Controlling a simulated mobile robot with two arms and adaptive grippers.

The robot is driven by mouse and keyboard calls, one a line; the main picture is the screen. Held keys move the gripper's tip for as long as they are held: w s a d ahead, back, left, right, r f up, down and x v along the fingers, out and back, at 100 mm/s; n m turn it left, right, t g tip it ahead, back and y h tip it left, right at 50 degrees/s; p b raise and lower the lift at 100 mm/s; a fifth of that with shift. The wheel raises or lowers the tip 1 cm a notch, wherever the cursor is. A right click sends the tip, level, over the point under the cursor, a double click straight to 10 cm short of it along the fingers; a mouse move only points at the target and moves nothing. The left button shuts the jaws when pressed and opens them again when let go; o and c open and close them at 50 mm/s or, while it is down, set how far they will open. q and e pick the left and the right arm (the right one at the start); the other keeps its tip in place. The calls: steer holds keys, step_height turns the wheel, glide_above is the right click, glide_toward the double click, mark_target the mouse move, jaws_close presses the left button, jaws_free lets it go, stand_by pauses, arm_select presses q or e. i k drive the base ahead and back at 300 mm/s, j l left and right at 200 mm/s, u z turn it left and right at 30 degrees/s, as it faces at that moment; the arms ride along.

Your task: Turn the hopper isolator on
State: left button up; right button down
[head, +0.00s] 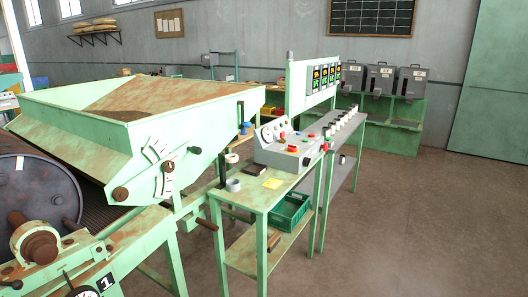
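A large green hopper (190,130) with a rusty inside fills the left of the head view. Its near face carries white plates (157,150), a dark knob (168,166) and a brown round knob (120,193). Right of it, a grey control box (283,158) with a round dial, red buttons and other small controls sits on a green table. I cannot tell which control is the hopper isolator, or how it is set; labels are too small to read. Neither of my grippers is in view.
The green table (262,205) holds a grey tape roll (233,185) and a yellow note (273,183); a green crate (290,212) sits below. A rusty drum (45,190) is at far left. Grey bins (380,80) stand at the back. The floor at right is clear.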

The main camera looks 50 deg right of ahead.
mark_target(292, 147)
steer(key=z, duration=1.85)
steer(key=i+j, duration=0.1)
steer(key=i, duration=0.15)
steer(key=u, duration=0.05)
